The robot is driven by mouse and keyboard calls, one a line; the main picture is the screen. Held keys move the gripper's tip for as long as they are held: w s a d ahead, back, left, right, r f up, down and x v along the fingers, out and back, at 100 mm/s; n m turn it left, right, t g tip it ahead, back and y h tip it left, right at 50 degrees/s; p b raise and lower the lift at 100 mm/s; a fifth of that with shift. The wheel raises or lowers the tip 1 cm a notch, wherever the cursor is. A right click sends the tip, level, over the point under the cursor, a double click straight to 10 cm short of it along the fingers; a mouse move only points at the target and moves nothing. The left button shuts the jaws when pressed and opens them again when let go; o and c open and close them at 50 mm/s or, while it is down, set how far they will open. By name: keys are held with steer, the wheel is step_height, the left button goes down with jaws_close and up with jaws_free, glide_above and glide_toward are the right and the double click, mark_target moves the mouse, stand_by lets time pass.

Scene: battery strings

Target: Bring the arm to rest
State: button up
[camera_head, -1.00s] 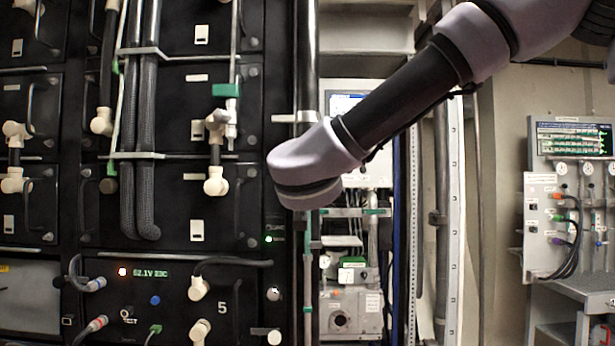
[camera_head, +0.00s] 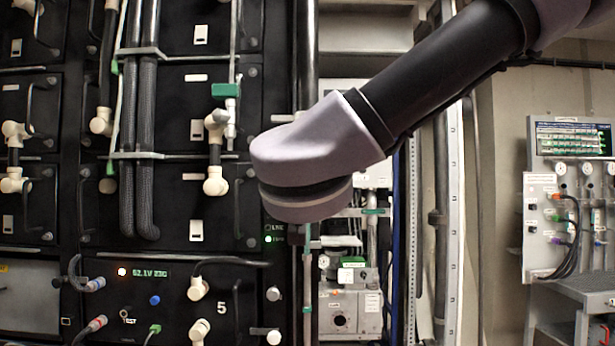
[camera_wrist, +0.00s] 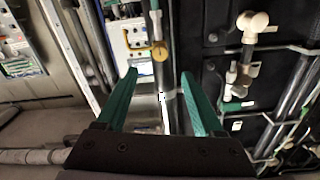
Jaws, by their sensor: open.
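My gripper (camera_wrist: 157,104) shows in the wrist view with its two green fingers spread wide and nothing between them. The fingers do not show in the head view. The wrist appears apart from the rack, but the exact gap is hard to tell.
The battery rack, with white elbow connectors (camera_head: 215,180) and thick black cables (camera_head: 147,130), fills the left. A grey box (camera_head: 350,312) stands behind my wrist. At the right are a panel with colored plugs (camera_head: 543,226) and a grey bench (camera_head: 585,287). The wall between looks clear.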

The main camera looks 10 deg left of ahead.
steer(key=w+d+f+m+g+h, duration=0.1)
steer(key=w+d+f+g+h, duration=0.15)
steer(key=d, duration=0.55)
steer(key=w+d+f+m+g+h, duration=0.1)
steer(key=w+d+f+g+h, duration=0.2)
steer(key=d, duration=0.5)
steer(key=w+d+f+g+h, duration=0.1)
steer(key=w+d+h, duration=0.25)
steer(key=d, duration=0.55)
steer(key=s+d+f+m+g+y, duration=0.1)
steer(key=s+d+f+g+y, duration=0.1)
steer(key=d, duration=0.5)
steer(key=s+d+f+m+g+y, duration=0.1)
steer(key=s+d+f+y, duration=0.1)
steer(key=s+d+y, duration=0.2)
steer(key=s+d, duration=0.2)
steer(key=d, duration=0.1)
steer(key=shift+s+f+g+y, duration=0.25)
steer(key=shift+f+g+y, duration=0.05)
steer(key=shift+g, duration=0.05)
